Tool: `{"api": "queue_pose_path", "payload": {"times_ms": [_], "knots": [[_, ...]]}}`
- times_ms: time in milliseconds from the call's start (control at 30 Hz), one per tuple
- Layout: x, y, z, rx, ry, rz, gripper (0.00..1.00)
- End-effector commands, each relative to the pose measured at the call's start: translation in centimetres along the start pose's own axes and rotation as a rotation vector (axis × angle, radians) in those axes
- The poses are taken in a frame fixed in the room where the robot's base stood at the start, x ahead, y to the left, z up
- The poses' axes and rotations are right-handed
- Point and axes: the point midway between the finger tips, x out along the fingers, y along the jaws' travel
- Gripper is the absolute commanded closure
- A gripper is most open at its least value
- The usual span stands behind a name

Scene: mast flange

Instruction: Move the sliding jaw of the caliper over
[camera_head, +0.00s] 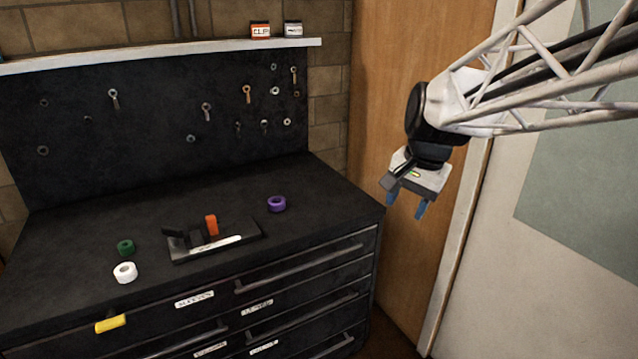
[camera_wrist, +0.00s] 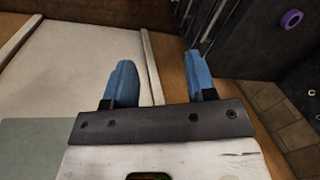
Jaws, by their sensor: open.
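The caliper (camera_head: 216,244) lies on the black cabinet top, a dark flat base with a pale strip along its front. An orange block (camera_head: 211,225) stands up on it, with dark upright pieces (camera_head: 180,238) to its left. Which of these is the sliding jaw I cannot tell for certain. My gripper (camera_head: 407,206) hangs to the right of the cabinet, in front of the wooden door, well apart from the caliper. Its two blue fingers are apart and empty, also in the wrist view (camera_wrist: 160,82). The caliper is not visible in the wrist view.
A purple ring (camera_head: 276,204) lies right of the caliper; a green ring (camera_head: 126,247) and a white roll (camera_head: 125,272) lie left. A yellow piece (camera_head: 110,323) sits at the front edge. A pegboard (camera_head: 160,150) with hanging hardware stands behind. The cabinet top's right end is clear.

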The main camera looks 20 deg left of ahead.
Motion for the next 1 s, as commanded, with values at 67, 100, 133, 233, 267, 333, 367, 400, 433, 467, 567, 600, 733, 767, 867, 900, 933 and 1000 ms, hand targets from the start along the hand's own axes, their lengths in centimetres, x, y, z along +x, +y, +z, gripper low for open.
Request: {"api": "queue_pose_path", "payload": {"times_ms": [67, 100, 133, 233, 267, 333, 367, 400, 433, 467, 567, 600, 733, 767, 867, 900, 933, 1000], "knots": [[0.6, -2.4, -0.8, 0.018, -0.018, -0.004, 0.49], [0.8, -3.5, -1.2, 0.031, -0.025, -0.006, 0.49], [1.1, -4.3, -1.4, 0.038, -0.031, -0.007, 0.49], [1.8, -7.1, -2.2, 0.067, -0.051, -0.012, 0.49], [2.0, -8.0, -2.4, 0.075, -0.058, -0.013, 0.49], [2.6, -9.9, -2.9, 0.094, -0.072, -0.014, 0.49], [3.0, -10.8, -3.0, 0.103, -0.079, -0.014, 0.49], [3.3, -11.9, -3.2, 0.113, -0.087, -0.015, 0.49], [3.6, -12.8, -3.4, 0.122, -0.093, -0.015, 0.49], [4.0, -13.7, -3.5, 0.131, -0.100, -0.015, 0.49], [5.0, -16.6, -3.9, 0.158, -0.120, -0.015, 0.49], [5.5, -17.8, -4.0, 0.170, -0.128, -0.014, 0.49], [7.1, -21.5, -4.1, 0.206, -0.156, -0.011, 0.49], [7.5, -22.5, -4.1, 0.213, -0.163, -0.009, 0.49], [8.9, -25.4, -4.1, 0.242, -0.184, -0.005, 0.49], [9.5, -26.6, -3.9, 0.252, -0.193, -0.003, 0.49], [10.0, -27.4, -3.9, 0.261, -0.199, -0.001, 0.49], [11.1, -29.5, -3.7, 0.280, -0.213, 0.004, 0.49]]}}
